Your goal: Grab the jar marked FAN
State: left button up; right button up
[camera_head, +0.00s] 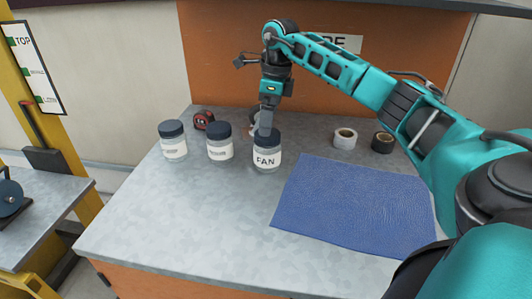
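The jar marked FAN (267,161) stands upright on the grey workbench, a clear jar with a dark lid and a white label facing me. It is the rightmost of three similar jars. My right gripper (265,128) points down at its lid from above. The fingertips overlap the lid in the picture, and I cannot tell whether they touch or grip it. I see the fingers nearly edge-on, so their opening is unclear. My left gripper is not in view.
Two more jars, a middle one (220,149) and a left one (173,148), carry labels too small to read. A red tape measure (204,120) lies behind them. A white roll (345,138), a black roll (382,142) and a blue mat (352,208) are on the right. The front left bench is clear.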

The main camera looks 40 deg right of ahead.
aim_at(267, 140)
notch_tip(267, 140, down, 2)
jog(key=shift+w, duration=0.1)
jog(key=shift+a+f, duration=0.2)
jog(key=shift+f, duration=1.2)
jog(key=shift+a+f, duration=0.2)
jog(key=shift+f, duration=1.15)
jog(key=shift+c, duration=0.2)
jog(key=c, duration=0.9)
jog(key=shift+c, duration=0.4)
jog(key=shift+r, duration=0.15)
